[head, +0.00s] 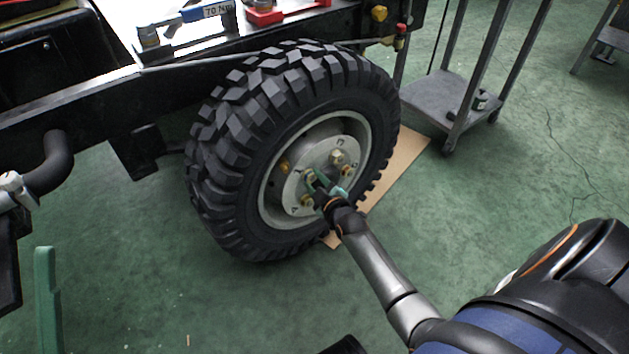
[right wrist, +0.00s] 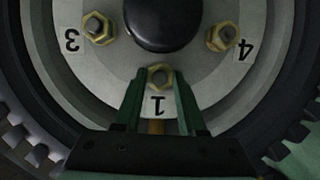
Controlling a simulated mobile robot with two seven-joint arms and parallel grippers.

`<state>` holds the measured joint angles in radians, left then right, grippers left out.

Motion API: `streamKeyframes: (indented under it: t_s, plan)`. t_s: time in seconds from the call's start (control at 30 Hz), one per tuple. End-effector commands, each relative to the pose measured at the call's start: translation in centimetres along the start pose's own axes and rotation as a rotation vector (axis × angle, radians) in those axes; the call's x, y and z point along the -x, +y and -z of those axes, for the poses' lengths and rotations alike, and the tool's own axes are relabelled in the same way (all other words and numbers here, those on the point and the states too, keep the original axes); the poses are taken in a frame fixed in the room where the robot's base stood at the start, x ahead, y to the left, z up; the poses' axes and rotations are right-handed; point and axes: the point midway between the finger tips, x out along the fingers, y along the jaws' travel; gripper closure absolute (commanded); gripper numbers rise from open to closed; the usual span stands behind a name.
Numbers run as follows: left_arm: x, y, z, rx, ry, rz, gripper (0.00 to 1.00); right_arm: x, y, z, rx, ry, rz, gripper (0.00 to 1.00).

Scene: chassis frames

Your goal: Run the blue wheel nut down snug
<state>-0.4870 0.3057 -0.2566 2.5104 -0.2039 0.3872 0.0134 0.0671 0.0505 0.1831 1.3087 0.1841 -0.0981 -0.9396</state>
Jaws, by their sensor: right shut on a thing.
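A black knobbly tyre (head: 225,150) with a grey wheel disc (head: 325,135) is mounted on the vehicle. Brass-coloured nuts sit on studs around the hub. My right gripper (head: 327,182) reaches the wheel face from below right. In the right wrist view its green fingers (right wrist: 160,85) stand on both sides of a brass-coloured nut (right wrist: 160,76) above the number 1 and are shut on it. Nuts by number 3 (right wrist: 98,27) and number 4 (right wrist: 221,37) flank the black hub cap (right wrist: 162,20). I cannot make out a clearly blue nut.
The dark chassis rail (head: 70,108) runs above and left of the wheel. A cardboard sheet (head: 404,155) lies on the green floor under the tyre. A grey cart (head: 430,100) stands behind at the right.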

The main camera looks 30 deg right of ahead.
Motion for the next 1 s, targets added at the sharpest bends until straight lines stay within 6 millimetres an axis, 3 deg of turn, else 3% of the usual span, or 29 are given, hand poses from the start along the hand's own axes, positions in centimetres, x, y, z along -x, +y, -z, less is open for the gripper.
streamKeyframes:
  t_s: [0.17, 0.4, 0.67, 1.0]
  plan:
    - [-0.4, -0.2, 0.4, 0.003, 0.0, 0.001, 0.5, 0.1, 0.2, 0.1, -0.024, 0.001, 0.011, 1.0]
    - [-1.8, -1.2, 2.1, 0.017, 0.012, 0.011, 0.5, 0.1, 0.5, 0.2, -0.223, 0.001, 0.09, 1.0]
    - [-1.9, -1.3, 2.3, 0.018, 0.016, 0.006, 0.5, -0.1, 0.4, -0.1, -0.422, 0.002, 0.163, 1.0]
    - [-1.9, -1.3, 2.3, 0.017, 0.017, 0.004, 0.5, 0.0, 0.3, 0.0, -0.46, 0.001, 0.175, 1.0]
